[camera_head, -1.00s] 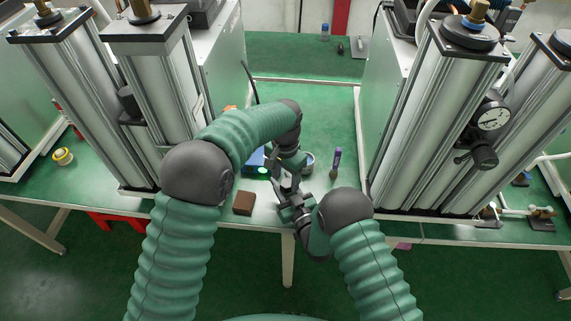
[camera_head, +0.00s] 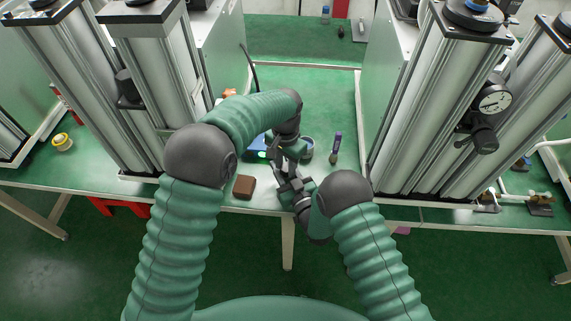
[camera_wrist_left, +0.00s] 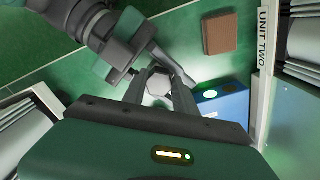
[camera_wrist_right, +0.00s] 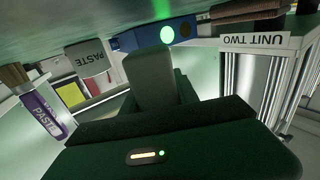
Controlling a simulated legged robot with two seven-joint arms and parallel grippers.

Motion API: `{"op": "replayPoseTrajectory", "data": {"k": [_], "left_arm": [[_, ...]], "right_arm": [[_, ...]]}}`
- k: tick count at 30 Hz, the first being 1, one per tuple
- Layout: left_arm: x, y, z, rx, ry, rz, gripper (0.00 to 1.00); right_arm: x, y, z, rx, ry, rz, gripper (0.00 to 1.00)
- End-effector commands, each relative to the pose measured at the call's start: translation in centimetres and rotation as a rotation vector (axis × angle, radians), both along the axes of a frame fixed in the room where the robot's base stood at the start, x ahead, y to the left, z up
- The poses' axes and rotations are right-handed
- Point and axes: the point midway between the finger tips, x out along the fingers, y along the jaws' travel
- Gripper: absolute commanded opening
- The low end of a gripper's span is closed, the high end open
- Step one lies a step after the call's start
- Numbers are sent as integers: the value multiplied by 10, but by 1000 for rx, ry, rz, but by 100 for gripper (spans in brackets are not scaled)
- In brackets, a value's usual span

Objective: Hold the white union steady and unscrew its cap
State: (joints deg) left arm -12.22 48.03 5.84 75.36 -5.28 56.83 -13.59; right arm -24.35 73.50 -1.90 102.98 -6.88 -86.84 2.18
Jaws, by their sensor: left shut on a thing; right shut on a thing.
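The white union shows in the left wrist view as a pale hexagonal piece (camera_wrist_left: 158,84) between the fingers of my left gripper (camera_wrist_left: 160,95), which is shut on it. In the head view my left gripper (camera_head: 279,158) points down over the table. My right gripper (camera_head: 285,180) reaches in from the front and meets it there. In the left wrist view my right gripper (camera_wrist_left: 137,62) comes from the upper left, its fingers right at the union. It is shut on the cap, which the fingers largely hide. In the right wrist view its finger (camera_wrist_right: 152,75) hides the held part.
A brown block (camera_head: 244,187) lies left of the grippers. A blue box with a green light (camera_wrist_right: 157,36) stands close behind. A paste tub (camera_wrist_right: 87,58) and purple paste brush (camera_head: 336,146) are to the right. Tall metal columns (camera_head: 436,110) flank the narrow green table.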

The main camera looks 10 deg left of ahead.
Motion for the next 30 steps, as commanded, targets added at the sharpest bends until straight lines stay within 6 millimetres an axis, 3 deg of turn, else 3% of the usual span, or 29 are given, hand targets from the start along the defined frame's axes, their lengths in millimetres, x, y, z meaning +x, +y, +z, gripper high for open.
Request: {"op": "replayPoseTrajectory", "data": {"k": [16, 20, 26, 27, 30], "left_arm": [[2, -5, 0, 2, -7, 1293, 0], [3, -5, 1, 1, -6, 1457, 0], [3, -5, 1, 1, -6, 1471, 0], [3, -5, 1, 1, -6, 1470, 38], [3, -5, 1, 1, -4, 1469, 51]], "right_arm": [[0, -1, 0, -1, 1, -2, 0], [0, -1, 0, 0, 0, -1, 0], [0, -1, 0, 0, 0, -1, 0], [0, -1, 0, 0, 0, -1, 0], [0, -1, 0, 0, 0, -1, 0]]}}
